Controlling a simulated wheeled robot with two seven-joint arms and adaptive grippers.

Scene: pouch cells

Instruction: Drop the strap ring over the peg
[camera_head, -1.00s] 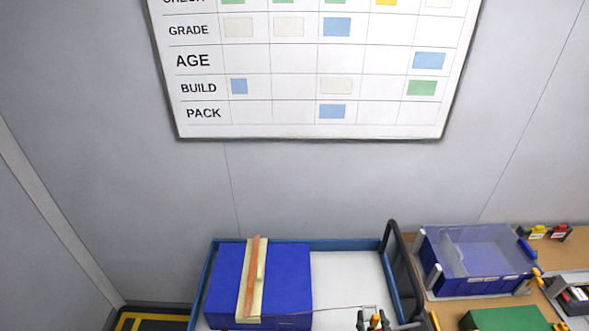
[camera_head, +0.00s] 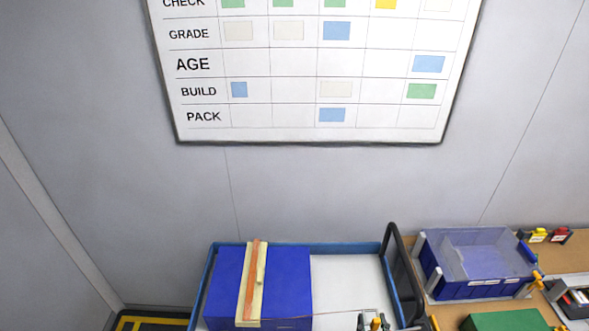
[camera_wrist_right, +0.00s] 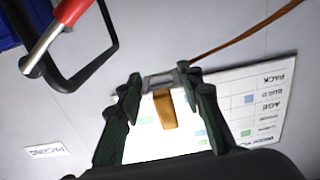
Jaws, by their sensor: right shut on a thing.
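My right gripper (camera_head: 374,323) shows only partly at the bottom edge of the head view, over the white cart bed. In the right wrist view its dark green fingers (camera_wrist_right: 162,84) are shut on the grey strap ring (camera_wrist_right: 160,80), with an orange-yellow tab (camera_wrist_right: 165,108) hanging from it. An orange strap (camera_wrist_right: 245,33) runs from the ring to the upper right; in the head view it is a thin line from the blue box (camera_head: 290,280). A red and silver rod (camera_wrist_right: 58,38), possibly the peg, stands apart from the ring. My left gripper is out of view.
The blue box sits on the blue-rimmed cart (camera_head: 345,247), with a cream and orange band (camera_head: 252,285) across it. A black cart handle (camera_head: 397,265) rises on the right. Beyond it, a bench holds a clear-topped blue bin (camera_head: 475,262) and a green block (camera_head: 505,319).

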